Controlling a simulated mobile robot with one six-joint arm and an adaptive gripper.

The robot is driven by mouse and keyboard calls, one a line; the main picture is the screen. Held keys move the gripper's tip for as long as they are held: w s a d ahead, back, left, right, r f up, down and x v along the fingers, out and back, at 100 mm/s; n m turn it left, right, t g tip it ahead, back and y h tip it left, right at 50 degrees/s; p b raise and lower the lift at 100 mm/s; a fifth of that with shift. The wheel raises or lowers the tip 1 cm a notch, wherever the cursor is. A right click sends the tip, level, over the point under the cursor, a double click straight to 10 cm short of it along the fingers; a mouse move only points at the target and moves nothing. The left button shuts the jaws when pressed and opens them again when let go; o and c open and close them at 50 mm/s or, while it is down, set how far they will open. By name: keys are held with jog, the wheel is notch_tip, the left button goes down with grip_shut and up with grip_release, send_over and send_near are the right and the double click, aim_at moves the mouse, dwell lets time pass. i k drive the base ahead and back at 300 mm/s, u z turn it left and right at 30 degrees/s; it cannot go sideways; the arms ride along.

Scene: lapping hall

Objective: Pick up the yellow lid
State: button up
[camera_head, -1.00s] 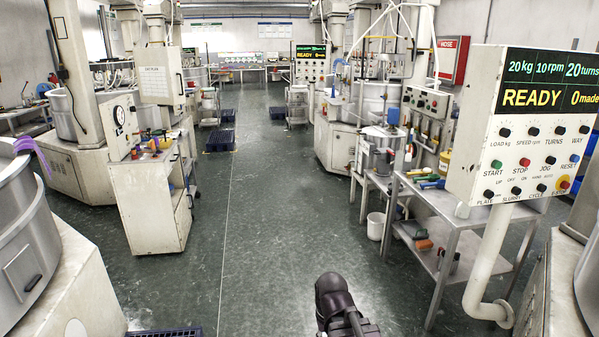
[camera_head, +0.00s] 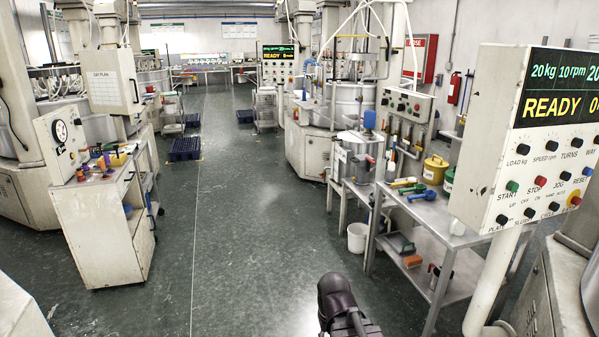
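A yellow tub with a yellow top (camera_head: 435,168) stands on the right-hand steel bench, towards its back. The top looks like a lid, but it is too small to tell whether it is separate. A flat yellow piece (camera_head: 116,160) lies on the white cabinet at the left; I cannot tell what it is. A dark part of my arm shows at the bottom centre, well short of both. My gripper's fingers do not show.
The steel bench (camera_head: 440,217) also carries green-handled tools and a green-topped tub (camera_head: 449,176). A white control panel (camera_head: 530,150) stands close at the right. A white bucket (camera_head: 357,237) is on the floor. The middle aisle (camera_head: 240,220) is clear.

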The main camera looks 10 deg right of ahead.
aim_at(439, 162)
jog(key=z, duration=0.2)
jog(key=i, duration=0.75)
jog(key=z, duration=0.65)
jog(key=i, duration=1.45)
jog(key=z, duration=0.4)
